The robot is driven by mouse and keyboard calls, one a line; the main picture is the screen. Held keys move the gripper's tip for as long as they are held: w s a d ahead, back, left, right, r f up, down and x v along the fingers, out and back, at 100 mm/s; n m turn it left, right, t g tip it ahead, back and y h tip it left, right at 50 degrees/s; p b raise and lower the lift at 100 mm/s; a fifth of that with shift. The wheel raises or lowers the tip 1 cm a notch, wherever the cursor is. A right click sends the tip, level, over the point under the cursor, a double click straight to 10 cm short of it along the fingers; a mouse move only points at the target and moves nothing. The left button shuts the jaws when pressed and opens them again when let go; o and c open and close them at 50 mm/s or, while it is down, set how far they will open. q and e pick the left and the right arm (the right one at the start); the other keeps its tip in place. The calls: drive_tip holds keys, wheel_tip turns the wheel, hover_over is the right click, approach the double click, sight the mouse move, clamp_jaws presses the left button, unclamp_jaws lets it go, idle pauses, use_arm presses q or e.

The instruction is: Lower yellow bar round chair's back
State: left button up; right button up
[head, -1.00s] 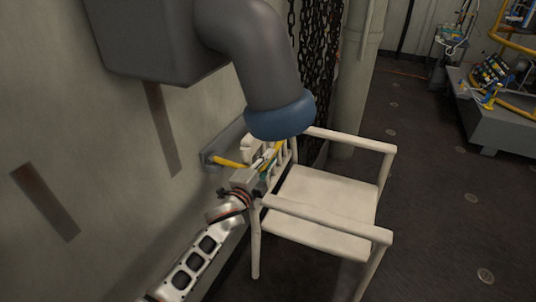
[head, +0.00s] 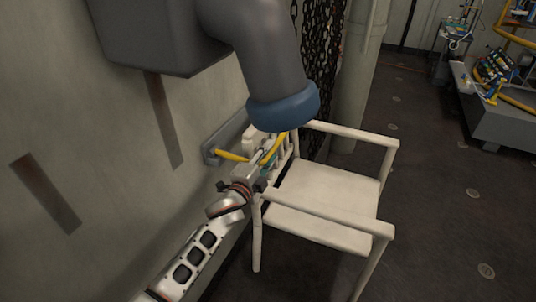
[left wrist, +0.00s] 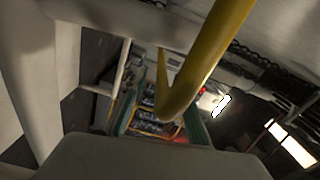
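The yellow bar (head: 234,157) runs out from a grey bracket on the wall, bends, and rises beside the back of the white chair (head: 325,190). The chair's back is mostly hidden by my gripper and the duct. My left gripper (head: 262,163) is at the bend of the bar, close to the chair's back. In the left wrist view the yellow bar (left wrist: 214,45) makes a V close to the camera. Its bend lies between two teal-edged fingers that look apart, with no clear contact. My right gripper is not in view.
A grey duct with a blue collar (head: 284,106) hangs over the chair's back. The wall bracket (head: 211,153) is left of the chair. Dark chains (head: 318,50) and a pale column (head: 357,80) stand behind. The floor at right is clear up to a grey bench (head: 500,118).

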use_arm(q)
drive_tip(key=v, duration=1.2)
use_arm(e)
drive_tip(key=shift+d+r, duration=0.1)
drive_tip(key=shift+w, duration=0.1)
use_arm(q)
drive_tip(key=s+a+f+n+g+y+p, duration=0.1)
drive_tip(key=s+a+f+n, duration=0.4)
drive_tip(key=s, duration=0.6)
drive_tip(key=s+a+f+n+g+y+p, duration=0.2)
drive_tip(key=s+a+f+n+p, duration=0.3)
drive_tip(key=s, duration=0.7)
drive_tip(key=s+a+f+n+g+y+p, duration=0.2)
drive_tip(key=s+a+f+n+y+p, duration=0.1)
drive_tip(key=s+a+f+n, duration=0.2)
drive_tip(key=s+a+n, duration=0.2)
drive_tip(key=s+a, duration=0.2)
drive_tip(key=s, duration=0.2)
drive_tip(key=shift+s+a+n+p, duration=0.2)
drive_tip(key=shift+a+n+p, duration=0.2)
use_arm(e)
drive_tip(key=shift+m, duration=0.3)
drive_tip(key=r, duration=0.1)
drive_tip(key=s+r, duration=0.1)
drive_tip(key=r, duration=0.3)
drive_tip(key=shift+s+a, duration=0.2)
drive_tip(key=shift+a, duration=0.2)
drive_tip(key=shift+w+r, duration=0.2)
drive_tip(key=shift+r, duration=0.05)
